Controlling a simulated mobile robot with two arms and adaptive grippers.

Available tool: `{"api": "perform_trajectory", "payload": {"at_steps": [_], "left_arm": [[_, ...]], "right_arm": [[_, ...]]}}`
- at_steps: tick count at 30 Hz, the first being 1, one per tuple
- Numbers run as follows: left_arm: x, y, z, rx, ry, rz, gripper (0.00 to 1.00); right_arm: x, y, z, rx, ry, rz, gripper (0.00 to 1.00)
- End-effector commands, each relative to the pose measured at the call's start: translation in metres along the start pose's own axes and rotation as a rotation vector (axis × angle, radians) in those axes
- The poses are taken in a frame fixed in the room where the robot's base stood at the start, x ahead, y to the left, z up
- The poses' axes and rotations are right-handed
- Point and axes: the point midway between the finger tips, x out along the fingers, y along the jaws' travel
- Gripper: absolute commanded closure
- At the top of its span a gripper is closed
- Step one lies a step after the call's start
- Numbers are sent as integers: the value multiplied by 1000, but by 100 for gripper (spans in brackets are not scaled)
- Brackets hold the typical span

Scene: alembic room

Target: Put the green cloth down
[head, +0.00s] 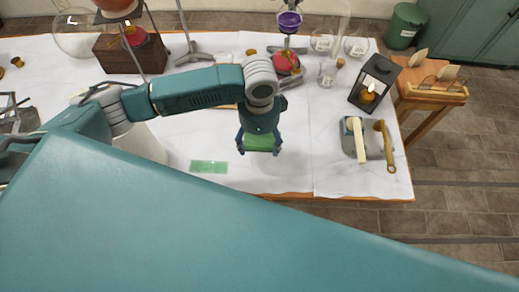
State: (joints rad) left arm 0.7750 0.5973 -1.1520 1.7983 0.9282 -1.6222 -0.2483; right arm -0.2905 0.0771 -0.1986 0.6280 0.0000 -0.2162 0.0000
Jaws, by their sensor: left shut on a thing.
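The green cloth (259,142) shows as a small bright green patch between the fingers of my left gripper (259,149). The gripper points down over the front middle of the white-topped table (300,178) and is shut on the cloth. Whether the cloth touches the table is hard to tell. A flat, pale green rectangle (209,167) lies on the tabletop to the left of the gripper, near the front edge. My right gripper is not in view.
A black lantern (374,82) and a grey tray with tools (366,140) stand at the right. Glass flasks (328,73) and a red-filled vessel (286,63) stand behind the gripper. A wooden box (131,52) is at the back left.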

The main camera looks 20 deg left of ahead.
Motion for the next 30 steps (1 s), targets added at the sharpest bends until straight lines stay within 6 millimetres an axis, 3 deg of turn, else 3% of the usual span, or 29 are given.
{"api": "perform_trajectory", "payload": {"at_steps": [15,29,30], "left_arm": [[64,0,0,0,0,0,47],[72,0,-1,0,1,-1,47],[72,0,-1,0,2,-1,19]], "right_arm": [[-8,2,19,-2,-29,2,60],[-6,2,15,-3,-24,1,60],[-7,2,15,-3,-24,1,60]]}}
